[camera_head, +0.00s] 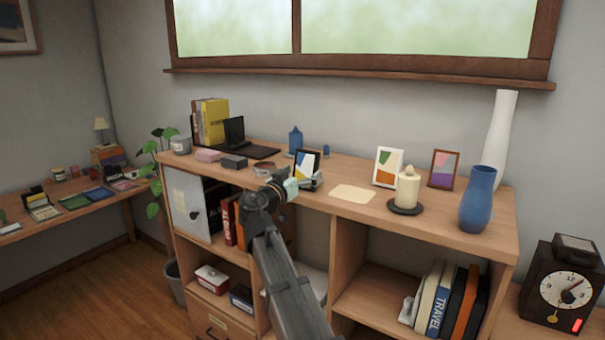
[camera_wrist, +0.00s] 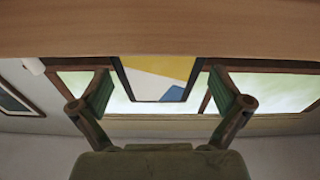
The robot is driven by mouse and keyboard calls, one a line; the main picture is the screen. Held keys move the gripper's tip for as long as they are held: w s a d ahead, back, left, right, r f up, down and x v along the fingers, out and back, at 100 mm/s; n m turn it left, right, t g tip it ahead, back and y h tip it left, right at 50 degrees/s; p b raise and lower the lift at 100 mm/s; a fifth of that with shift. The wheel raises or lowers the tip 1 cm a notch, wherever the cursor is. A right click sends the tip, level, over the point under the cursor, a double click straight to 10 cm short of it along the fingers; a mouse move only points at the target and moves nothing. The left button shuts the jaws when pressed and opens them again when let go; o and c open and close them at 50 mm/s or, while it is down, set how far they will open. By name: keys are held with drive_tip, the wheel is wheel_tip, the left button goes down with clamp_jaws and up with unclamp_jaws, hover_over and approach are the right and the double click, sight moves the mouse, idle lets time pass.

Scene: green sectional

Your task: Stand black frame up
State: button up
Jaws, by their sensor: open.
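The black frame (camera_head: 307,162) stands upright, or nearly so, on the wooden shelf top, with a yellow, white and blue picture. In the wrist view, which looks upside down, the black frame (camera_wrist: 157,78) hangs below the wooden surface, between the fingers. My gripper (camera_head: 306,182) is at the shelf's front edge, just in front of the frame's lower part. In the wrist view my gripper (camera_wrist: 160,92) is open, one finger on each side of the frame, with a small gap at each side. The frame's back and any stand are hidden.
A beige sheet (camera_head: 353,194) lies to the right. Beyond it are a white frame (camera_head: 387,167), a candle (camera_head: 408,187), a brown frame (camera_head: 444,169) and a blue vase (camera_head: 478,200). A round dish (camera_head: 264,169), dark box (camera_head: 233,162) and laptop (camera_head: 250,150) are to the left.

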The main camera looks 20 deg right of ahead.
drive_tip(key=v, duration=1.2)
wheel_tip(320, 180, down, 24)
drive_tip(key=s+n+g+y, duration=0.1)
drive_tip(key=n+g+y, duration=0.3)
drive_tip(key=n+y, duration=0.3)
drive_tip(key=s+f+n+g+y, duration=0.1)
drive_tip(key=s+f+n+g, duration=0.3)
drive_tip(key=f, duration=0.8)
drive_tip(key=s+f+g+y, duration=0.1)
drive_tip(key=s+f, duration=0.5)
drive_tip(key=f, duration=0.6)
drive_tip(key=s+f+g+y, duration=0.3)
drive_tip(key=s+f+g, duration=0.2)
drive_tip(key=s+f, duration=1.15)
drive_tip(key=s+d+f+m+g+y, duration=0.1)
drive_tip(key=s+f, duration=0.4)
drive_tip(key=s, duration=0.7)
drive_tip(key=s+f+g+y, duration=0.1)
drive_tip(key=s+f+g, duration=0.3)
drive_tip(key=s, duration=0.9)
wheel_tip(320, 180, down, 3)
drive_tip(key=shift+d+r+m+g+y, duration=0.25)
drive_tip(key=shift+d+m+g+y, duration=0.05)
drive_tip(key=shift+d+m, duration=0.1)
drive_tip(key=c, duration=1)
